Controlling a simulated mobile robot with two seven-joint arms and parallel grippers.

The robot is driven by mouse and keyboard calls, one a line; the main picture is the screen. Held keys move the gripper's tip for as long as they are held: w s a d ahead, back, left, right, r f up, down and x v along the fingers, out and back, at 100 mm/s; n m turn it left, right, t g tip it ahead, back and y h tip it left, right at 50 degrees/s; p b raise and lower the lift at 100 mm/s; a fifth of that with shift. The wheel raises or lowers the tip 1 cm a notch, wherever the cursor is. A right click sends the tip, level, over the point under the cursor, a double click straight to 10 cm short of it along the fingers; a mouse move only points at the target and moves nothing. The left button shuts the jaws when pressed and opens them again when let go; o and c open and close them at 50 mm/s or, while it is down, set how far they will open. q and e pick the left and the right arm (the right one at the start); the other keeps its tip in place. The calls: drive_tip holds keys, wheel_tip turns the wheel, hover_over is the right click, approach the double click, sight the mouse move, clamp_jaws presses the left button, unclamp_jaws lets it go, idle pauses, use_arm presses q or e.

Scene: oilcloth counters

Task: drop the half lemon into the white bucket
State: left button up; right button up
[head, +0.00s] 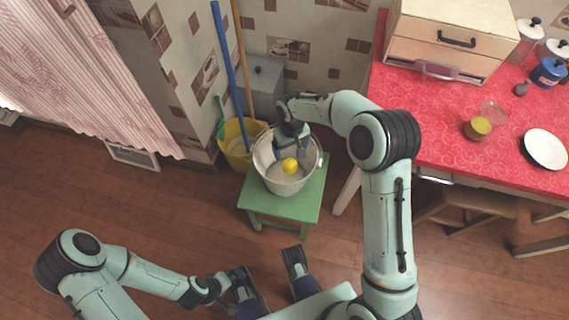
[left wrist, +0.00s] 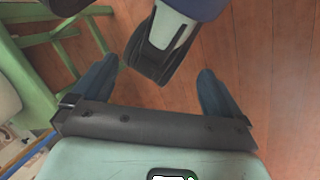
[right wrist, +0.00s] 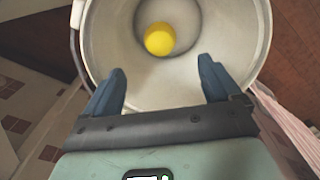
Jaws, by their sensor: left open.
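The half lemon (head: 290,165) is a small bright yellow round thing inside the white bucket (head: 272,179). In the right wrist view the lemon (right wrist: 160,39) shows against the bucket's (right wrist: 98,38) inside, beyond my fingertips and apart from them. It seems to be at the bottom. The bucket stands upright on a green stool (head: 308,205). My right gripper (head: 292,150) is over the bucket's mouth, pointing down. In the right wrist view its fingers (right wrist: 161,65) are wide apart with nothing between them. My left gripper (left wrist: 158,68) is open and empty, low near my base.
A yellow bucket (head: 236,147) with a blue pole and a wooden pole stands left of the stool against the wall. The red counter (head: 440,110) at right holds a drawer box (head: 445,40), a white plate (head: 545,149) and jars. The wooden floor at left is clear.

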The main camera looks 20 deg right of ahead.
drive_tip(key=shift+r, duration=0.1)
use_arm(q)
drive_tip(key=shift+s+d+r+g+p, duration=0.15)
drive_tip(key=shift+s+r+g+p, duration=0.05)
drive_tip(key=shift+s+r+p, duration=0.4)
drive_tip(key=shift+s+d+r+g+p, duration=0.1)
drive_tip(key=shift+s+r+g+p, duration=0.2)
drive_tip(key=shift+r+p, duration=0.35)
use_arm(e)
wheel_tip(320, 180, up, 13)
use_arm(q)
drive_tip(key=shift+f, duration=0.1)
use_arm(e)
drive_tip(key=shift+r, duration=0.1)
